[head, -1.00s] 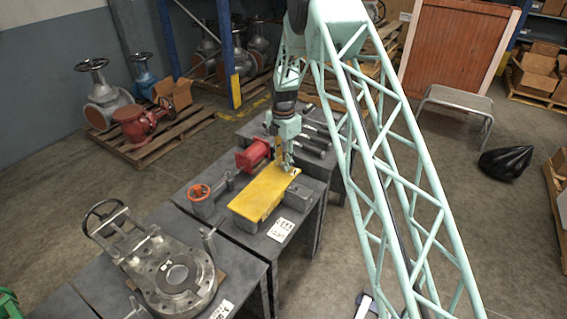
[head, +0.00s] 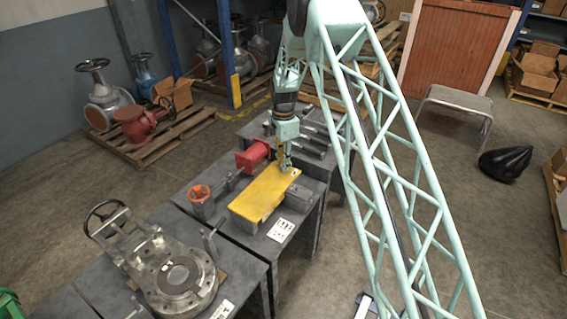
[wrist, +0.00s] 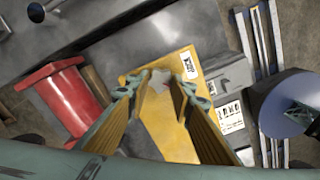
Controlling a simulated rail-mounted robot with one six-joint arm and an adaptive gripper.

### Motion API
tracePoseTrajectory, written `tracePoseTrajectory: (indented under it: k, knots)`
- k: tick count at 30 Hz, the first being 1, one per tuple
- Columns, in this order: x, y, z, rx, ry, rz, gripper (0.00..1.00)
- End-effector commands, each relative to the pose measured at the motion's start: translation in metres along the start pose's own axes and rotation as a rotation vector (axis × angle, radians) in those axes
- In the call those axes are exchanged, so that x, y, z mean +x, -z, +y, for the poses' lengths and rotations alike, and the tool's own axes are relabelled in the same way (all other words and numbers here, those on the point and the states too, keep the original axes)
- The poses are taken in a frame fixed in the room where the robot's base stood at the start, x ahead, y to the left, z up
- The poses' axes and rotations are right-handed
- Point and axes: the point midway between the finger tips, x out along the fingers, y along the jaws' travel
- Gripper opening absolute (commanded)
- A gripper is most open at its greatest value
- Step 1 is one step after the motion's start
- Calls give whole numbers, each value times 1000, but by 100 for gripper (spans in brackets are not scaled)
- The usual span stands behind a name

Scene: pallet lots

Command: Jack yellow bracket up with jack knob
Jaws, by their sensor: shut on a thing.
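The yellow bracket (head: 262,192) is a long flat plate lying over grey blocks on the dark bench. Its far end also shows in the wrist view (wrist: 168,128). My gripper (head: 286,168) points down at that far end. In the wrist view my gripper (wrist: 158,82) has its two yellow-lined fingers on either side of a small pale grey knob (wrist: 158,77), which I take to be the jack knob, and is shut on it. The fingers hide part of the knob. The jack under the plate is hidden.
A red flanged part (head: 252,156) stands close on the left of the bracket. An orange handwheel (head: 200,193) is nearer left. A grey block (head: 298,198) sits at the bracket's right. A large grey valve (head: 175,280) fills the near bench. The floor at right is mostly open.

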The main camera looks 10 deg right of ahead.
Motion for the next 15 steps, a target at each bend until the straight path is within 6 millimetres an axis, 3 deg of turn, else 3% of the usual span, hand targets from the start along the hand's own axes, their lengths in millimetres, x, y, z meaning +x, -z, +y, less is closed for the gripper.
tracePoseTrajectory:
  k: [15]
  knots:
    - [-1, 0, 2, 402, 0, 0, 11]
